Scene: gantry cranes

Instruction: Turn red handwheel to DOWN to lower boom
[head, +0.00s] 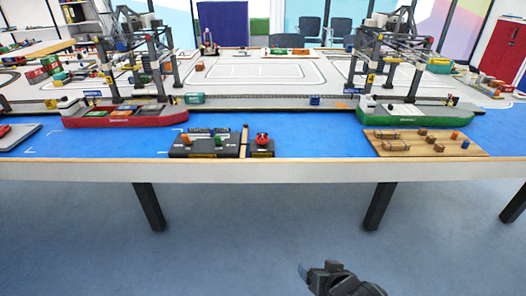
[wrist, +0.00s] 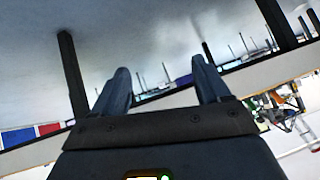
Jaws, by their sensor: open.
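The red handwheel (head: 262,139) sits on a small dark box (head: 262,151) near the front edge of the table, in the middle of the head view. Its markings are too small to read. My gripper (head: 303,270) is low in front of the table, over the floor and well apart from the handwheel. In the wrist view my gripper (wrist: 162,82) has its two fingers spread with nothing between them. The handwheel does not show in the wrist view. Two gantry cranes stand behind, one at left (head: 140,50) and one at right (head: 390,55).
A dark control panel (head: 205,151) is just left of the handwheel box. A red ship (head: 125,116) and a green ship (head: 420,114) lie by the cranes. A wooden board (head: 420,150) with small blocks is at right. The table's front edge (head: 300,168) lies between my gripper and the handwheel.

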